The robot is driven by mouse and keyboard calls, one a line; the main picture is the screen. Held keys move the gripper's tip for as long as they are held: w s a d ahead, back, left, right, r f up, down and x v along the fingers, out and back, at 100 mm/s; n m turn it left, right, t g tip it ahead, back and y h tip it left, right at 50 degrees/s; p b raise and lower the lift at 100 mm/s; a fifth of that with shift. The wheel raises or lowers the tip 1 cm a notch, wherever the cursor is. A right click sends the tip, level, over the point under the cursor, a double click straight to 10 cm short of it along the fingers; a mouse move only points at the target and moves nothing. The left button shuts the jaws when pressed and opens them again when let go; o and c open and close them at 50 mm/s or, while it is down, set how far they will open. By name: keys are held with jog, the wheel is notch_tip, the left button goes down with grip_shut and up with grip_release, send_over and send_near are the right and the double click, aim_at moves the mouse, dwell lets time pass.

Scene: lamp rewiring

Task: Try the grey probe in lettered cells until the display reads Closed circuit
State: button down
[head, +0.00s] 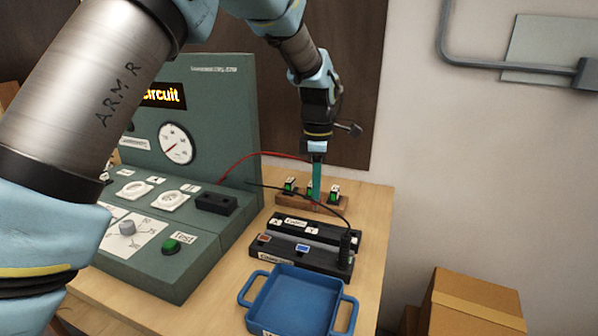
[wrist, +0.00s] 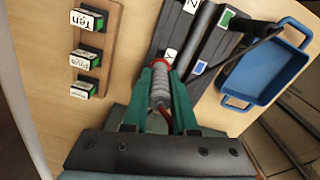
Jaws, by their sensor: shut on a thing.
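My gripper (head: 316,198) is shut on the grey probe (wrist: 159,84), a ribbed grey grip with a red collar, seen in the wrist view. A red wire (head: 240,160) runs from the panel towards my gripper. In the wrist view the probe's front end is close to a cell label marked X (wrist: 169,57) on the dark lettered strip (wrist: 172,30); its tip is hidden, so I cannot tell whether it touches. The display (head: 165,95) shows amber letters ending in "ircuit"; my arm covers the start, so I cannot read the whole message.
A wooden rack (head: 280,198) holds several labelled blocks behind the strip. A black block (head: 290,262) with coloured patches and an upright black probe (head: 346,246) stands in front. A blue tray (head: 300,300) lies at the front edge. The green panel (head: 215,120) stands left.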

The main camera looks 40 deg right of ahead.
aim_at(315, 202)
jog(key=shift+f+b, duration=1.75)
jog(key=shift+f, duration=0.55)
jog(key=shift+f+b, duration=0.3)
jog(key=shift+f, duration=0.55)
jog(key=shift+f, duration=0.5)
jog(key=c, duration=0.6)
grip_release()
